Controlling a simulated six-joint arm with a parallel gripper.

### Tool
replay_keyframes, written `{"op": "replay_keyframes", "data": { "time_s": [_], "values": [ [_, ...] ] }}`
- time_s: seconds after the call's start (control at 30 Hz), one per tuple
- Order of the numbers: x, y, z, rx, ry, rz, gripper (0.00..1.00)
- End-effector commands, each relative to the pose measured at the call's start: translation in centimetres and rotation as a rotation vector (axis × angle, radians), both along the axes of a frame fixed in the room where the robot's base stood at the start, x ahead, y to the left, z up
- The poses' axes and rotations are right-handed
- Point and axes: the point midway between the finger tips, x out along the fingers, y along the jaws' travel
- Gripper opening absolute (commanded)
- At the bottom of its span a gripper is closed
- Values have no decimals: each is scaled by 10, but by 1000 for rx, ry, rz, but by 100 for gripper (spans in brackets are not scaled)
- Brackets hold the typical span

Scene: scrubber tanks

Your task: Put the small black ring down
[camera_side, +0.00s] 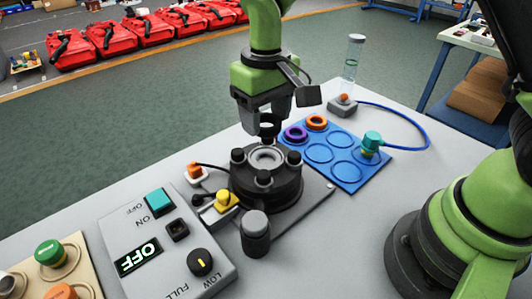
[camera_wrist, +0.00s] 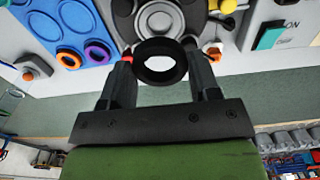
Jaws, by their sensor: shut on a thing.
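The small black ring (camera_wrist: 160,62) is held between the fingertips of my gripper (camera_wrist: 157,70), in the wrist view. In the side view the ring (camera_side: 269,125) hangs below my gripper (camera_side: 268,115), above the back edge of the black round fixture (camera_side: 266,188). The fixture has a grey metal centre and several black knobs around its top. Part of the ring is hidden by the fingers in the side view. A blue tray (camera_side: 347,178) with round recesses lies to the right of the fixture. A purple ring (camera_side: 296,134) and an orange ring (camera_side: 316,122) sit in it.
A clear tube (camera_side: 353,60) stands behind the tray. A control box (camera_side: 168,240) reading OFF is at the front left. A black cylinder (camera_side: 255,233) stands in front of the fixture.

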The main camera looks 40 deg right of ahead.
Motion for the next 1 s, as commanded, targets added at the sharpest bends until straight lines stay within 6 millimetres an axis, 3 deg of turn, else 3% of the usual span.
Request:
{"op": "replay_keyframes", "data": {
  "time_s": [0.27, 0.37, 0.6, 0.7, 0.83, 1.0],
  "values": [
    [1, -6, -2, -1, 2, -3, 28],
    [4, -29, -8, -1, 4, -8, 28],
    [1, -116, -31, 0, 5, -12, 28],
    [-5, -141, -38, 0, 4, -9, 28],
    [-10, -158, -48, 1, 4, -3, 28],
    [-11, -161, -80, 1, 7, 0, 28]
  ]
}}
